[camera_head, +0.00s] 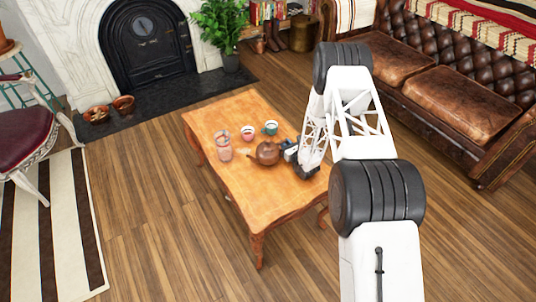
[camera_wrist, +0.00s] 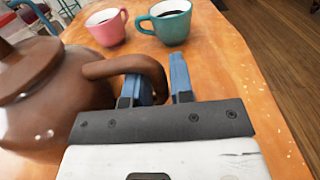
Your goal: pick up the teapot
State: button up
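The brown teapot (camera_head: 267,154) stands on the wooden table, and its body and lid fill the left of the wrist view (camera_wrist: 50,105). Its curved handle (camera_wrist: 118,65) reaches right toward my gripper (camera_wrist: 160,82). My gripper, also in the head view (camera_head: 290,151), is at the teapot's right side. One blue finger is inside the handle loop and the other is just outside it, so the handle's outer part lies between them. Little gap shows beside the handle, but I cannot tell whether both fingers press on it. The teapot's spout is outside the wrist view.
A pink mug (camera_head: 248,133) and a teal mug (camera_head: 270,128) stand behind the teapot. A pinkish jar-like vessel (camera_head: 223,146) stands to its left. The table's (camera_head: 270,198) front part is clear. A leather sofa (camera_head: 460,100) is at the right.

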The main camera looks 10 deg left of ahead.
aim_at(287, 139)
grip_shut()
jog(key=shift+r, duration=0.2)
jog(key=shift+r, duration=1.55)
jog(key=s+d, duration=0.2)
jog(key=s, duration=0.5)
jog(key=s+d+r, duration=0.1)
jog(key=s+d, duration=0.2)
jog(key=s, duration=0.5)
jog(key=shift+d+r, duration=0.15)
jog(key=shift+r, duration=0.15)
jog(key=shift+d, duration=0.1)
